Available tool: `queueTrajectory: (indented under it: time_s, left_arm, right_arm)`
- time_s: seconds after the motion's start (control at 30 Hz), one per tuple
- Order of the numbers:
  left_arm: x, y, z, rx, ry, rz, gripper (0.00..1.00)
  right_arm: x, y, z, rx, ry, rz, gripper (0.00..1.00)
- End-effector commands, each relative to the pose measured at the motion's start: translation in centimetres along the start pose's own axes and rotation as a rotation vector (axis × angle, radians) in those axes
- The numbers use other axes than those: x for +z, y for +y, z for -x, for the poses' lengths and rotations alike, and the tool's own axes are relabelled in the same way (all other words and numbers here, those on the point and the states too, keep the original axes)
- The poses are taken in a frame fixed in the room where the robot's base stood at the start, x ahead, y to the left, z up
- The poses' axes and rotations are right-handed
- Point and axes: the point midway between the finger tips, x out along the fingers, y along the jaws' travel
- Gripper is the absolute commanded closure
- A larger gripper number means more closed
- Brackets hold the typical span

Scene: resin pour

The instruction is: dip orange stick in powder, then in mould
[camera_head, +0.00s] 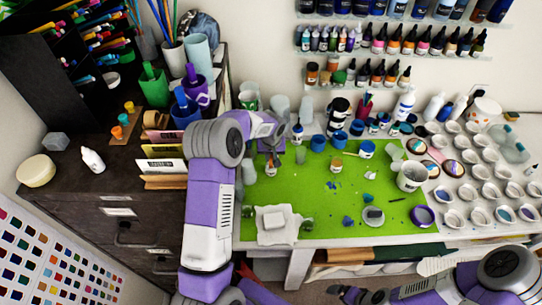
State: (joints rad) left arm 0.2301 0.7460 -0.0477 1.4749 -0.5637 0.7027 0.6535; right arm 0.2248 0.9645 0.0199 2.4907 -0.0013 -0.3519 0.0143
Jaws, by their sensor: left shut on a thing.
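My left gripper (271,158) points down over the back left of the green mat (310,190). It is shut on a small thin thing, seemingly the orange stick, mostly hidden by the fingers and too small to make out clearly. A small jar (271,170) stands right under or beside the fingertips; I cannot tell whether they touch. Another small jar (336,165) stands further right. A grey round dish (373,215), perhaps the mould, lies at the front right of the mat. I cannot tell which container holds the powder. My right gripper (350,294) is low at the bottom edge, its fingers unclear.
Blue pots (318,143) and bottles line the back of the mat. A white cup (411,176) and purple ring (423,216) stand at the right. Many white cups (480,170) fill the right table.

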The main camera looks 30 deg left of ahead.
Motion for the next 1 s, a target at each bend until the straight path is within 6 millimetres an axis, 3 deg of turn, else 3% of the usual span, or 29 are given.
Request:
queueTrajectory:
  time_s: [0.53,1.0]
  left_arm:
    - [0.0,0.0,0.2,0.0,0.0,0.0,1.0]
    - [-0.1,0.0,4.1,0.001,0.001,0.0,1.0]
  right_arm:
    - [0.0,0.0,0.1,0.0,0.0,0.0,0.0]
    - [0.1,-0.6,1.7,0.0,0.0,0.0,0.0]
